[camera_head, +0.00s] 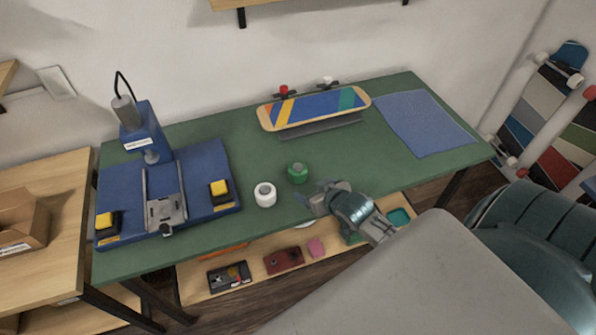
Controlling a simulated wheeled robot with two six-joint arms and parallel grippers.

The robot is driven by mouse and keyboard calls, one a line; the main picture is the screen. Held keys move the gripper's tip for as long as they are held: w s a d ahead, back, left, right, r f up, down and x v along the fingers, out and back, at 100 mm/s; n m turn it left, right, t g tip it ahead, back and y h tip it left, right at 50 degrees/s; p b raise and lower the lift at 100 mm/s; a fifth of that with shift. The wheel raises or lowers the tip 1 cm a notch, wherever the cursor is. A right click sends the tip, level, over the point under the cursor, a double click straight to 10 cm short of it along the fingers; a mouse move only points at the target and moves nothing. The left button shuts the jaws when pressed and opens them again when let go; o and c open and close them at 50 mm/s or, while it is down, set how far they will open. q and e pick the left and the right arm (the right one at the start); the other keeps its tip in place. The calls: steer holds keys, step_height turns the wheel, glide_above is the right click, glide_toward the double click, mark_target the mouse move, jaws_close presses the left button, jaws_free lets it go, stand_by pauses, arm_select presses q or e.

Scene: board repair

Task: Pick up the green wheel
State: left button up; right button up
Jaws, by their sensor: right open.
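The green wheel (297,173) sits on the green tabletop, near the middle of its front part. A white wheel (265,194) stands just to its left and nearer the front edge. My right gripper (312,200) is open, at the table's front edge, a little below and right of the green wheel in the picture. It looks apart from both wheels, and nothing shows between its fingers. My left gripper is not in view.
A blue press (195,168) with yellow buttons fills the table's left side. A striped skateboard deck (315,110), with red and white wheels, rests on a stand at the back. A blue mat (424,122) lies at right. A lower shelf (261,270) holds small parts.

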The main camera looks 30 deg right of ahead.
mark_target(302, 170)
steer(key=shift+t, duration=0.6)
steer(key=w, duration=0.1)
steer(key=w+d, duration=0.2)
steer(key=shift+w+r, duration=0.25)
steer(key=x, duration=0.4)
steer(key=shift+w+a+f+p, duration=0.1)
steer(key=shift+w+f+p, duration=0.05)
steer(key=shift+w+p, duration=0.2)
steer(key=shift+w+f, duration=0.15)
steer(key=shift+w, duration=0.05)
steer(key=shift+w+f+p, duration=0.1)
steer(key=shift+w+p, duration=0.25)
steer(key=shift+w, duration=0.2)
steer(key=x, duration=0.2)
steer(key=p+x, duration=0.1)
steer(key=x, duration=0.1)
steer(key=shift+a, duration=0.2)
steer(key=c, duration=1.2)
steer(key=shift+o, duration=0.2)
